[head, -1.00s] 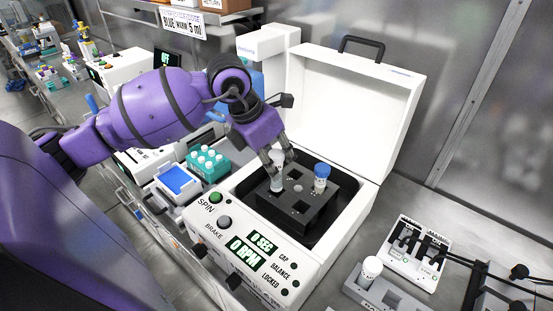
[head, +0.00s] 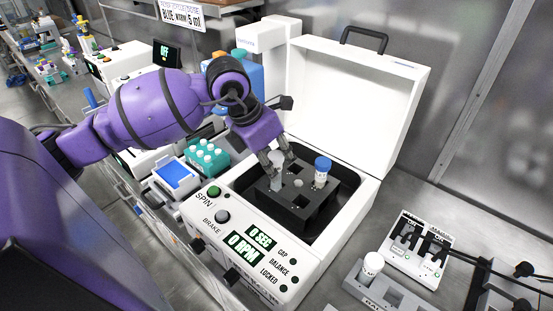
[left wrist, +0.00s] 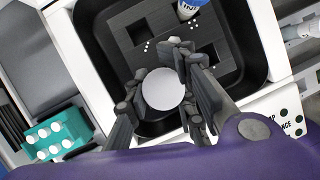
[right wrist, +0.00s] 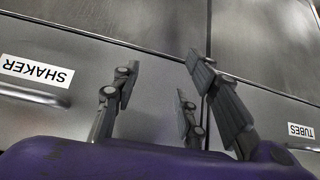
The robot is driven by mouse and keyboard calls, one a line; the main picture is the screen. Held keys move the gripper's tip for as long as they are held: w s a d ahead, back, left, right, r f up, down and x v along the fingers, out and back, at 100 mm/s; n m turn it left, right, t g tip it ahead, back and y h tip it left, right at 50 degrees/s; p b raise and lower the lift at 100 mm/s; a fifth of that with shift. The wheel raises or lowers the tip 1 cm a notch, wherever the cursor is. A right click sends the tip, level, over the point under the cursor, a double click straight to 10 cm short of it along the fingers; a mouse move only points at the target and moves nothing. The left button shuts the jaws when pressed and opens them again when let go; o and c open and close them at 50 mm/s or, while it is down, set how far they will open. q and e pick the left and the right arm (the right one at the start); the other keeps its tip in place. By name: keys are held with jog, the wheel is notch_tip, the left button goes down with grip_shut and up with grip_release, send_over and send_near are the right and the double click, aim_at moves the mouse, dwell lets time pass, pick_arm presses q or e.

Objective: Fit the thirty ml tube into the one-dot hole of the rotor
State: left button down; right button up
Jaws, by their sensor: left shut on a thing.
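The white-capped tube (head: 277,181) is upright at the left corner of the black rotor (head: 310,212). My left gripper (head: 277,155) is shut on it from above. In the left wrist view its round white cap (left wrist: 163,90) lies between the fingers (left wrist: 163,76) and covers what is below, so I cannot tell how deep the tube sits. White dots mark the rotor beside its square holes, but the mark of the hole under the tube is hidden. A blue-capped tube (head: 322,171) stands in another hole. My right gripper (right wrist: 160,80) is open and empty.
The centrifuge (head: 268,262) has its lid (head: 362,95) open, and its display reads 0 RPM. A grey rack (head: 392,296) with a white-capped tube (head: 372,266) stands at the right. A teal rack (head: 208,160) is at the left. Closed drawers (right wrist: 150,125) face my right gripper.

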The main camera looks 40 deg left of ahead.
pick_arm(q)
jog(key=shift+f, duration=0.5)
pick_arm(e)
jog(key=shift+s+f, duration=0.25)
jog(key=shift+f, duration=0.1)
pick_arm(q)
jog(key=shift+f+b, duration=0.5)
jog(key=shift+f, duration=0.2)
pick_arm(e)
jog(key=shift+s+f, duration=0.75)
jog(key=shift+s, duration=0.15)
pick_arm(q)
jog(key=shift+f, duration=0.3)
pick_arm(e)
jog(key=shift+w+f, duration=0.1)
jog(key=shift+f, duration=0.05)
pick_arm(q)
jog(key=c, duration=1.9)
grip_release()
jog(key=shift+b, duration=0.3)
jog(key=o, duration=0.5)
jog(key=shift+o, duration=0.2)
pick_arm(e)
jog(key=shift+w, duration=0.35)
